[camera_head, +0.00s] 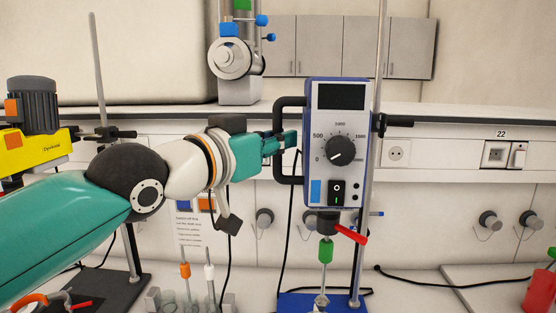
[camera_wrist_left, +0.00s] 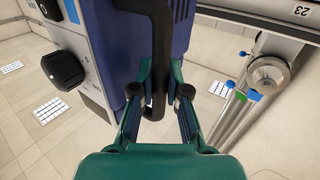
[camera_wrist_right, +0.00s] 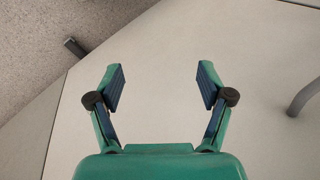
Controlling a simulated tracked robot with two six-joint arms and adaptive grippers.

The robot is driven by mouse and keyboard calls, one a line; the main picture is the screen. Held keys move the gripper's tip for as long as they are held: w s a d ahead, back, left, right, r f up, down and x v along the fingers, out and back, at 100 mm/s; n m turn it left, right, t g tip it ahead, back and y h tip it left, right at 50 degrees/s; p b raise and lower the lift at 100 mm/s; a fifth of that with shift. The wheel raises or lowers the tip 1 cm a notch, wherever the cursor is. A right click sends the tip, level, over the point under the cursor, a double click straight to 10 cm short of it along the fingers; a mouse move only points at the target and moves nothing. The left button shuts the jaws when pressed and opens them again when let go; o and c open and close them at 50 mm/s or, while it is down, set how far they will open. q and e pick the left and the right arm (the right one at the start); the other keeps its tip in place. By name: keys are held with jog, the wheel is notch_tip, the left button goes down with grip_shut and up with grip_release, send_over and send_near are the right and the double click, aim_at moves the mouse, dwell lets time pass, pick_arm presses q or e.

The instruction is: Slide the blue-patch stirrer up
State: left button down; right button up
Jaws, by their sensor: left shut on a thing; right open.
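The blue-patch stirrer (camera_head: 326,112) is a blue box with a dark display, a dial, a power switch and a light blue patch low on its front. It is upright beside a vertical metal rod (camera_head: 370,140) that rises from a blue base (camera_head: 300,302). My left gripper (camera_head: 284,143) is shut on the black handle (camera_head: 281,112) at the stirrer's left side. In the left wrist view, the handle (camera_wrist_left: 158,50) passes between the fingers (camera_wrist_left: 160,103). My right gripper (camera_wrist_right: 160,85) is open and empty in the right wrist view.
A red-handled part (camera_head: 350,234) and a green-collared shaft (camera_head: 326,250) hang below the stirrer. A yellow stirrer (camera_head: 38,150) stands at the left. A red container (camera_head: 540,290) stands at the lower right. Cables lie on the bench.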

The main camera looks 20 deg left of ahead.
pick_arm(q)
jog(key=shift+s+a+r+p, duration=0.1)
jog(key=shift+r+p, duration=0.2)
jog(key=shift+r, duration=0.7)
jog(key=c, duration=1.2)
grip_release()
jog(key=shift+o, duration=0.2)
jog(key=shift+f, duration=0.2)
jog(key=v, duration=1.2)
